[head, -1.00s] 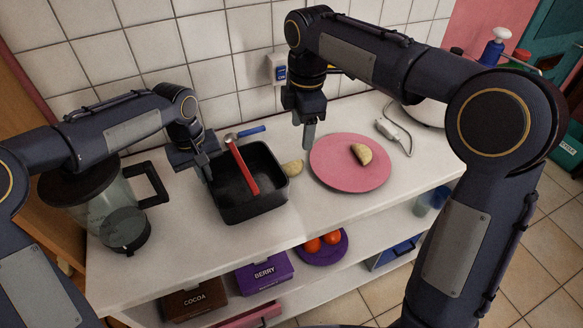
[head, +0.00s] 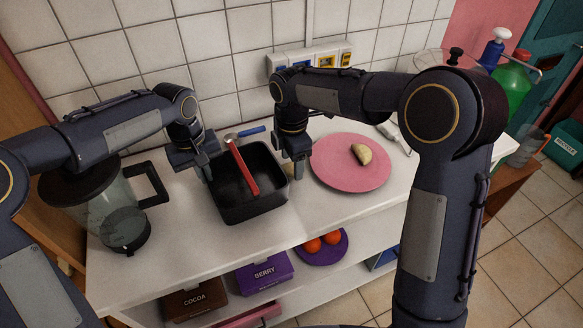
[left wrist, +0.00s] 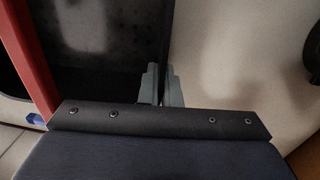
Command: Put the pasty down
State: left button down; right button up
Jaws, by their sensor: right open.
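One pasty (head: 362,154) lies on the pink plate (head: 335,178). Another pasty (head: 289,173) is on the counter at the right side of the black pan (head: 250,213), mostly hidden behind my right gripper. My right gripper (head: 298,172) is open and pointing down over that pasty, between pan and plate; whether the pasty is between its fingers cannot be seen. My left gripper (head: 207,176) is at the pan's left wall. The left wrist view shows its fingers (left wrist: 161,88) close on both sides of the thin dark pan wall.
A glass jug (head: 122,215) stands left. Wall sockets (head: 310,60) are behind. A shelf below holds a purple plate (head: 322,252) with red fruit and boxes. The counter's front strip is clear.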

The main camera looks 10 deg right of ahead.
aim_at(292, 166)
jog(key=shift+f, duration=0.75)
jog(key=c, duration=1.1)
jog(key=shift+o, duration=0.2)
notch_tip(292, 166, up, 10)
pick_arm(q)
jog(key=c, duration=2.1)
grip_release()
jog(key=o, duration=0.5)
jog(key=shift+o, duration=0.2)
jog(key=shift+r, duration=0.1)
